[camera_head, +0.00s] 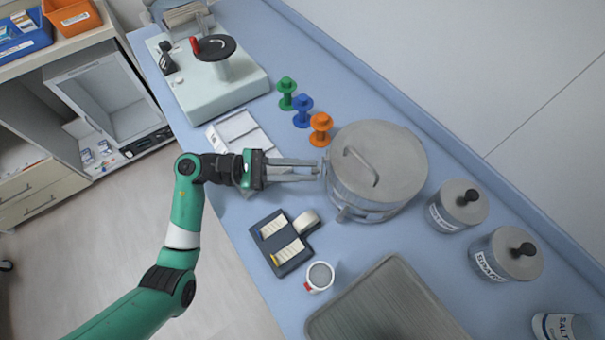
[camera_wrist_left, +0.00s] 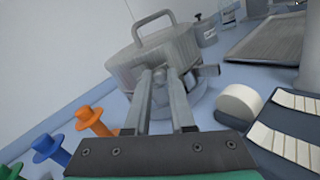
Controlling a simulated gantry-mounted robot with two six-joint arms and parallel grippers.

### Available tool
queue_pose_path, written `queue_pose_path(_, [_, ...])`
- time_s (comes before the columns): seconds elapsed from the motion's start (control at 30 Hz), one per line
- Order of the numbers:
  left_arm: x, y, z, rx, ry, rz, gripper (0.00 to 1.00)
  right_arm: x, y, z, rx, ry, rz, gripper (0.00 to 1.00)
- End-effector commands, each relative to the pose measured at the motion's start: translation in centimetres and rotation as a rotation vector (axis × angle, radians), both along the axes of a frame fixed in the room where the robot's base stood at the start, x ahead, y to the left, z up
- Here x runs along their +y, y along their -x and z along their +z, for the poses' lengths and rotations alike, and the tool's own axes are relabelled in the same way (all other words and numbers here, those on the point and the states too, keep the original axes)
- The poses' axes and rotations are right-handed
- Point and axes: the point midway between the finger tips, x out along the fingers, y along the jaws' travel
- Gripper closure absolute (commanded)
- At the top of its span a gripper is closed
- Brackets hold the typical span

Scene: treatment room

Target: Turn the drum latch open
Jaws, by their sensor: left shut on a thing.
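The metal drum (camera_head: 376,190) stands on the blue counter with its lid (camera_head: 390,150) on and the lid handle (camera_head: 361,165) upright. It also shows in the left wrist view (camera_wrist_left: 150,62). My left gripper (camera_head: 317,169) reaches the drum's left side, its two long fingers pointing right. In the left wrist view the fingers (camera_wrist_left: 164,78) are shut on the latch (camera_wrist_left: 184,90), a small grey part at the drum's side. The fingers hide part of the latch, so its exact angle cannot be told. My right gripper is not in view.
Green (camera_head: 287,92), blue (camera_head: 303,110) and orange (camera_head: 320,129) spools stand behind the gripper. Lidded jars (camera_head: 457,206) stand right of the drum.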

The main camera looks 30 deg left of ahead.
Motion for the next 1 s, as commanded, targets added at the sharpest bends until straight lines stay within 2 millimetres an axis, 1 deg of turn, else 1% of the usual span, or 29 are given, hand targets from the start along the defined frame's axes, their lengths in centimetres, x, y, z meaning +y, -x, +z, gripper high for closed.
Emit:
queue_pose_path(0.03, [0.0, 0.0, -0.2, 0.000, -0.005, 0.003, 1.00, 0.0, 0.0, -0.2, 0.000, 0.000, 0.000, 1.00])
queue_pose_path(0.27, [0.1, 0.0, -0.2, 0.002, -0.006, 0.003, 1.00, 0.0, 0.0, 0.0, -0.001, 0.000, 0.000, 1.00])
queue_pose_path(0.3, [0.1, 0.0, -0.2, 0.002, -0.006, 0.003, 0.73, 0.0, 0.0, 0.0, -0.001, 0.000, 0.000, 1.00])
queue_pose_path(0.43, [0.0, 0.0, -0.1, 0.002, -0.005, 0.003, 0.49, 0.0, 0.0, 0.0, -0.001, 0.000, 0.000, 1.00])
queue_pose_path(0.77, [0.2, 0.1, -0.1, 0.001, -0.004, 0.002, 0.49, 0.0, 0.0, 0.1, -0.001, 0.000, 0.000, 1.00])
queue_pose_path(0.87, [1.1, 0.6, -0.1, 0.002, -0.004, 0.003, 0.49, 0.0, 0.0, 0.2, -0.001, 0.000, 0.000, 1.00])
queue_pose_path(1.0, [3.8, 1.9, -0.1, 0.002, -0.003, 0.008, 0.49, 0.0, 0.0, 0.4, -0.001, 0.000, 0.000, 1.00])
